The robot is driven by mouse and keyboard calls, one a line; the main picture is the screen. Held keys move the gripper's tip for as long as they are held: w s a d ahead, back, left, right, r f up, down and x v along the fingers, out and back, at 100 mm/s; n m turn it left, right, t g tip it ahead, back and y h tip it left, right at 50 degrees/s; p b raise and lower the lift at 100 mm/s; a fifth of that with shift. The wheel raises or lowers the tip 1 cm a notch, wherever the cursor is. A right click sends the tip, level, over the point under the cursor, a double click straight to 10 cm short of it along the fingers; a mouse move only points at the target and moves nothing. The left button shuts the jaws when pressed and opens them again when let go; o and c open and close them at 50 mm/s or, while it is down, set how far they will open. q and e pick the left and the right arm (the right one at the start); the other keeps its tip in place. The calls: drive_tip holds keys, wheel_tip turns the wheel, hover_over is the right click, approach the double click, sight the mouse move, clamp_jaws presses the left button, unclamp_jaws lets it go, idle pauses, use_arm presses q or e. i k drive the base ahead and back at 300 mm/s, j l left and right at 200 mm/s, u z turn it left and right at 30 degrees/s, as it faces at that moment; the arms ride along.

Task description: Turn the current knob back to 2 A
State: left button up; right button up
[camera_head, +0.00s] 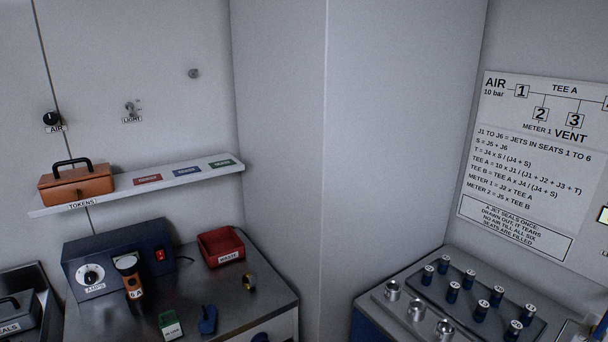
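The current knob (91,274) is a dark dial with a pale face on the front of a blue box (120,246), above a label reading AMPS. The box stands on the metal bench at the left. The marks around the knob are too small to read, so I cannot tell its setting. A red switch (160,255) is at the right of the same front. Neither of my grippers shows in the head view.
An orange-and-black item (129,268) stands just right of the knob, close to the box front. A red WASTE bin (221,246), a green-and-white block (171,326) and a blue piece (208,320) are on the bench (235,303). A shelf (185,177) hangs above.

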sight(90, 277)
drive_tip(key=u, duration=1.3)
drive_tip(key=i+l, duration=0.2)
drive_tip(key=i+l+z, duration=0.1)
drive_tip(key=l, duration=0.3)
drive_tip(key=i+l, duration=0.05)
drive_tip(key=i, duration=0.05)
